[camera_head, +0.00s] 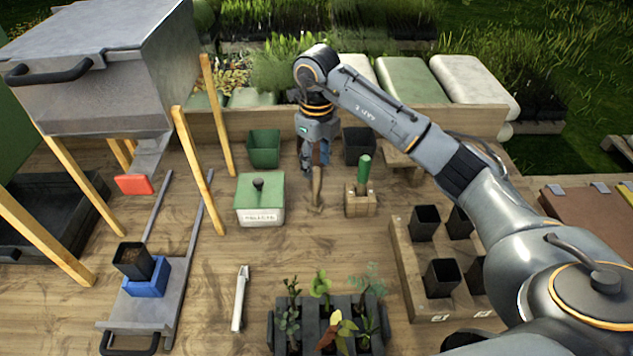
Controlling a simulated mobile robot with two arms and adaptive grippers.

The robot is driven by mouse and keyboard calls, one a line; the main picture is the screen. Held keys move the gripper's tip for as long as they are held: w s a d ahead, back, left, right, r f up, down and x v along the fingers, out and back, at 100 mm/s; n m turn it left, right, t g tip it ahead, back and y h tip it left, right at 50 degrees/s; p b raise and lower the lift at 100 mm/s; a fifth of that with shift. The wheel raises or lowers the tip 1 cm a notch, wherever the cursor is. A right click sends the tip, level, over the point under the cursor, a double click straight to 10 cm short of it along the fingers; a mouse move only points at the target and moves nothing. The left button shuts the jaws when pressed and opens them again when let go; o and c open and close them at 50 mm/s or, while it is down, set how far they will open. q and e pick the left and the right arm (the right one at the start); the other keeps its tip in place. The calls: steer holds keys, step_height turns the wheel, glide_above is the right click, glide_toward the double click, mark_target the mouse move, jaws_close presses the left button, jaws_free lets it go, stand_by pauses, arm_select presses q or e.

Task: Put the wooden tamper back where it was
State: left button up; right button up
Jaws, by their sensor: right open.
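The wooden tamper (317,190) stands about upright on the wooden table (290,250), between the green lidded box and the small wooden block. My right gripper (316,160) comes down from above at the tamper's upper end. It is open, and its fingers are at or just around the top of the tamper; I cannot tell whether they touch it. The fingers partly hide the tamper's top. My left gripper is not in view.
A green lidded box (260,212) is left of the tamper; a wooden block (360,205) with a green-handled tool (364,170) is right. A green pot (264,150) and black pot (357,147) stand behind. A seedling tray (277,322) and pot rack (408,275) are nearer.

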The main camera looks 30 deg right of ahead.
steer(key=shift+r+b, duration=0.4)
steer(key=shift+r, duration=1.75)
